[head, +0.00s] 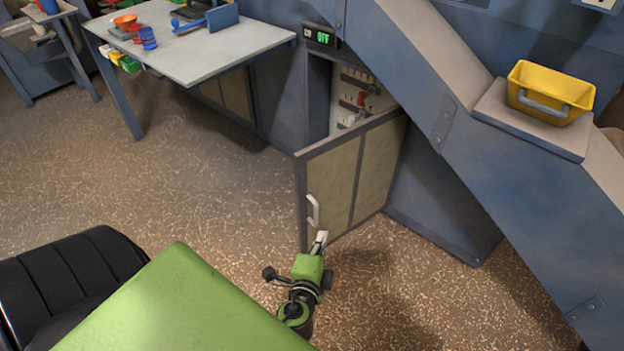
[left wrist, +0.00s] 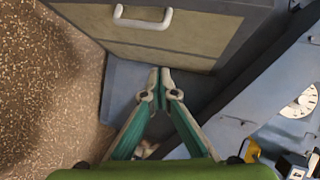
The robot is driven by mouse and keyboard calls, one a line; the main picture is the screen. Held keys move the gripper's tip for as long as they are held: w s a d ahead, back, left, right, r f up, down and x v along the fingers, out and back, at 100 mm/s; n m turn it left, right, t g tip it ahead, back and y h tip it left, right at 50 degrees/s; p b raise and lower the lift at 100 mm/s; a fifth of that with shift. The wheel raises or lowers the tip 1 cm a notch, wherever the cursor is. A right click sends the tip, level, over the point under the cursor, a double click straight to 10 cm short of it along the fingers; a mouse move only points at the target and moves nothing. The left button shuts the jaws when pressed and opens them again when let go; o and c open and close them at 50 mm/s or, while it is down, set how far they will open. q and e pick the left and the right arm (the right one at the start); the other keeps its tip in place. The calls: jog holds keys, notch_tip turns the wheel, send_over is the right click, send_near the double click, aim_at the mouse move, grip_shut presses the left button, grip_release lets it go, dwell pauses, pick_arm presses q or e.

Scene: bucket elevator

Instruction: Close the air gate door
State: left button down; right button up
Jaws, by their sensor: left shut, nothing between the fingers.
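The air gate door (head: 352,172) is a tan panel with a dark frame. It stands swung open from its cabinet, with switches showing in the opening behind it. Its white handle (head: 313,211) sits near the door's free left edge. My left gripper (head: 321,237) is low in front of the door, just below and right of the handle. In the left wrist view the gripper (left wrist: 160,72) has its fingertips together and empty, beneath the door (left wrist: 150,45) and apart from the handle (left wrist: 143,18). I cannot tell whether the tips touch the door. My right gripper is not in view.
A blue sloping chute (head: 450,110) runs down to the right, with a yellow bucket (head: 548,92) on its ledge. A grey table (head: 200,50) with small items stands at the back left. The speckled floor left of the door is clear.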

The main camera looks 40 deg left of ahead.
pick_arm(q)
jog(key=w+a+r+t+y+b, duration=0.1)
jog(key=a+r+t+y+b, duration=0.15)
jog(key=r, duration=0.95)
jog(key=p, duration=0.3)
send_near(313, 154)
jog(key=w+d, duration=0.2)
jog(key=w, duration=0.2)
jog(key=a, duration=0.1)
jog(key=w+a, duration=0.1)
jog(key=a, duration=0.1)
jog(key=shift+w+a+f+m, duration=0.1)
jog(key=shift+a+m, duration=0.1)
jog(key=shift+m, duration=0.1)
jog(key=shift+w+a, duration=0.15)
jog(key=shift+a, duration=0.35)
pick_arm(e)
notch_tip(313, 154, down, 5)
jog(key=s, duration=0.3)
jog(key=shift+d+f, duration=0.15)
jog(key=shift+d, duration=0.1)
pick_arm(q)
jog(key=shift+a, duration=0.1)
